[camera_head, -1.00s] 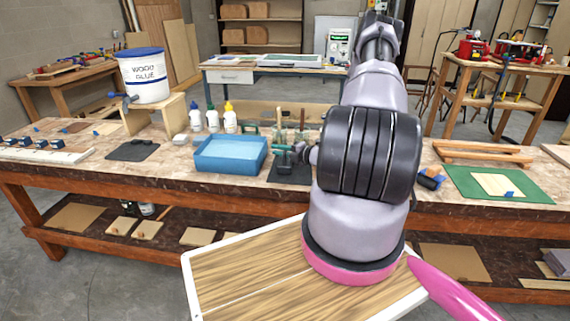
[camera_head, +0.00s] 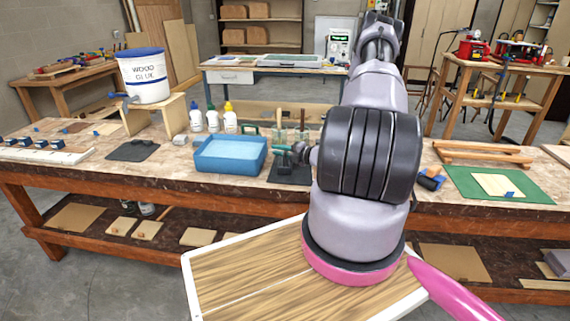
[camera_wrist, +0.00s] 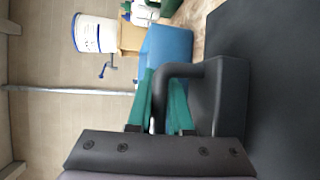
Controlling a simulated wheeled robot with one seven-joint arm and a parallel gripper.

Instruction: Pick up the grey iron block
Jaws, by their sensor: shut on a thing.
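The grey iron block (camera_wrist: 229,100) is dark grey with a bent bar handle (camera_wrist: 178,71) and fills the middle right of the wrist view. My gripper (camera_wrist: 160,100) has green fingers, one on each side of the handle, and is shut on it. The block lies close against the dark mat (camera_wrist: 285,70); I cannot tell whether it touches it. In the head view my gripper (camera_head: 286,157) is small, over the dark mat (camera_head: 290,174) right of the blue tray. The block cannot be made out clearly there, and my arm hides part of that area.
The blue tray (camera_head: 203,164) stands just left of my gripper, with several glue bottles (camera_head: 213,118) behind it. Glass jars (camera_head: 281,136) stand close behind my gripper. A white glue bucket (camera_head: 145,80) sits on a wooden stand (camera_head: 170,106). A green mat (camera_head: 465,184) lies at right.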

